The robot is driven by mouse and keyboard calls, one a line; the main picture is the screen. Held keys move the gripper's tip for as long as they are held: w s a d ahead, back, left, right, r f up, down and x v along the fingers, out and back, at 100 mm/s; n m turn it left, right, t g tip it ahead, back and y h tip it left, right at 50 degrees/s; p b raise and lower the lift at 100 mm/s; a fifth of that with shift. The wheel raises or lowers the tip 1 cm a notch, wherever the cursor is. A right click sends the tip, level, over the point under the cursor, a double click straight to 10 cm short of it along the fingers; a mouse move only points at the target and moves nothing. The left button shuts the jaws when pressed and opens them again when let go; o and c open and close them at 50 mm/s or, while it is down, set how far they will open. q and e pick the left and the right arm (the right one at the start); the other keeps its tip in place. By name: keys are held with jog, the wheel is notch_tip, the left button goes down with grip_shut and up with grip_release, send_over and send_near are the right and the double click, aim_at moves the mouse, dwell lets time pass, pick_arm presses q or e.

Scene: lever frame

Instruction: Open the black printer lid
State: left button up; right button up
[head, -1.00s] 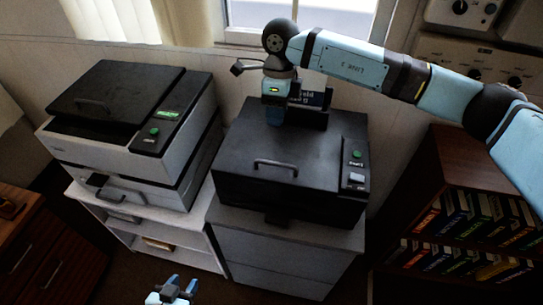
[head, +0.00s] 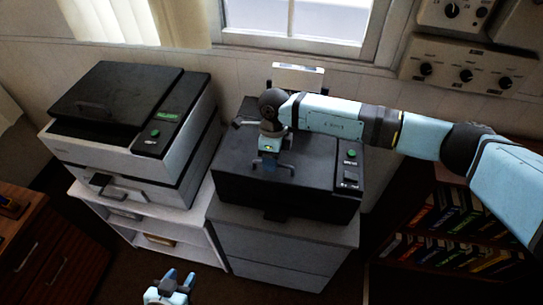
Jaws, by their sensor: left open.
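The black printer (head: 240,190) sits on a grey drawer cabinet. Its black lid (head: 318,150) lies flat and looks closed. My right gripper (head: 271,165) is over the front part of the lid, pointing down, at the lid handle. The gripper and wrist mostly hide the handle, so I cannot tell whether the fingers are around it or only above it. Whether this gripper is open or shut does not show clearly. My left gripper (head: 174,283) is low at the bottom edge, open and empty, well away from the printer.
A grey-white printer (head: 185,140) with a dark lid stands left on a white shelf unit (head: 195,232). A bookcase (head: 450,215) is at the right, under my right arm. A pale framed panel (head: 298,68) stands behind the black printer. Control boxes (head: 465,72) hang on the wall.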

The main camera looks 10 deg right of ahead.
grip_shut()
jog(key=shift+r, duration=0.1)
